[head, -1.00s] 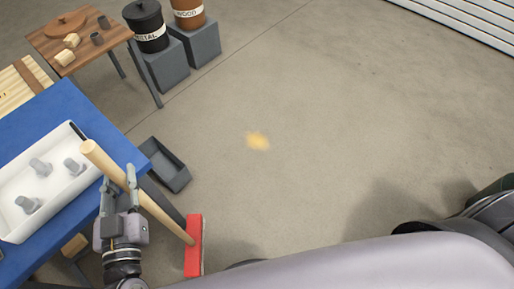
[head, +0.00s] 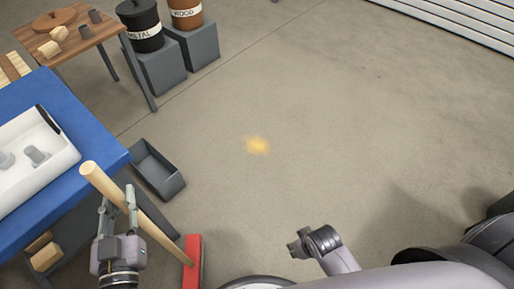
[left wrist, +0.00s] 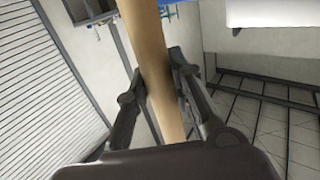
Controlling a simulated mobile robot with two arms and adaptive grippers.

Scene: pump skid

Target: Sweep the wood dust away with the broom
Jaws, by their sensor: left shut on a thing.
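The broom has a pale wooden handle (head: 150,222) and a red head (head: 193,262). My left gripper (head: 118,198) is shut on the handle, and the broom leans with its upper end to the left. The handle also shows between the fingers in the left wrist view (left wrist: 150,60). The red head is low beside the blue table, partly cut by the frame edge; whether it touches the floor I cannot tell. The wood dust (head: 257,145) is a small yellow patch on open floor, apart from the broom.
A blue table (head: 95,150) with a white tray (head: 62,165) stands at left. A dark open bin (head: 157,170) lies on the floor beside it. METAL (head: 141,22) and WOOD (head: 186,12) buckets stand on grey blocks behind. Floor around and right of the dust is clear.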

